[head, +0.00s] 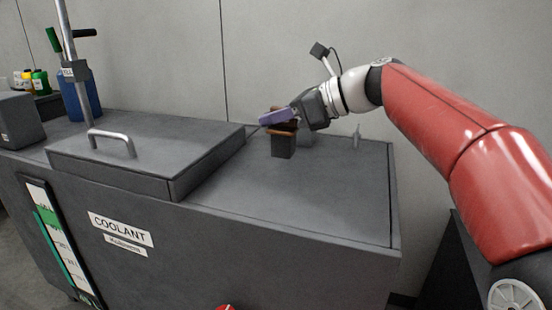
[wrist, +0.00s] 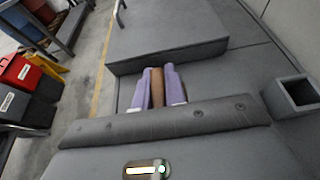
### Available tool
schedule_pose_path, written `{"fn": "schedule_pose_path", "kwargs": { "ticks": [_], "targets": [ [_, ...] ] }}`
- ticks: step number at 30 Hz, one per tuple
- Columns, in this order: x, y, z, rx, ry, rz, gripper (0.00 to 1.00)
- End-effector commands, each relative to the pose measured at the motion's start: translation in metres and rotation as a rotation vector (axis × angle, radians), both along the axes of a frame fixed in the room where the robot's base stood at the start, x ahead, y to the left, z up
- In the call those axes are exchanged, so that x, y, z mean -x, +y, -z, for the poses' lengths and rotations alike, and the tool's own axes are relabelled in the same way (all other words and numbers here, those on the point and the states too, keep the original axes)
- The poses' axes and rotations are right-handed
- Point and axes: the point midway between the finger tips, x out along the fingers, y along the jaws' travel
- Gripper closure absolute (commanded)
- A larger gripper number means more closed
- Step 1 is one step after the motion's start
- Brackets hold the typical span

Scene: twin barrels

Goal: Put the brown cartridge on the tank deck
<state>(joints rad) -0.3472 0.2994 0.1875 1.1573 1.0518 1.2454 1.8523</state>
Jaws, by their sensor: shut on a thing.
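The brown cartridge (wrist: 157,88) is between the two purple fingers of my gripper (wrist: 158,72) in the wrist view, and the fingers are shut on it. In the head view my gripper (head: 276,117) is over the tank deck (head: 335,185), to the right of the raised lid. The brown of the cartridge (head: 284,127) shows just below the purple finger, and a dark block-like part (head: 283,146) is directly beneath it. I cannot tell whether that dark part belongs to the cartridge. Whether the cartridge touches the deck is also unclear.
An open, empty square grey socket (wrist: 295,93) stands on the deck to the right in the wrist view. The raised lid (head: 145,155) with a metal handle (head: 112,142) is on the left in the head view. The deck's front right is clear.

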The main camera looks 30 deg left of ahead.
Motion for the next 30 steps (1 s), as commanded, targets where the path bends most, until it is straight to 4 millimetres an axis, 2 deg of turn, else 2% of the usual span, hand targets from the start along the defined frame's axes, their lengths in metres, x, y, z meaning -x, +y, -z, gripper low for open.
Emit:
{"fn": "schedule_pose_path", "kwargs": {
  "ticks": [1,8,15,27,28,30],
  "targets": [
    [0.000,0.000,0.009,0.000,-0.001,0.000,1.00],
    [0.000,0.000,0.024,0.001,-0.001,0.000,1.00],
    [0.000,0.000,0.058,0.001,0.000,0.000,1.00],
    [0.000,0.000,0.061,0.000,-0.001,0.001,1.00],
    [0.000,0.000,0.061,0.000,-0.001,0.001,0.85],
    [0.000,0.000,0.061,0.000,-0.001,0.001,0.76]
  ]
}}
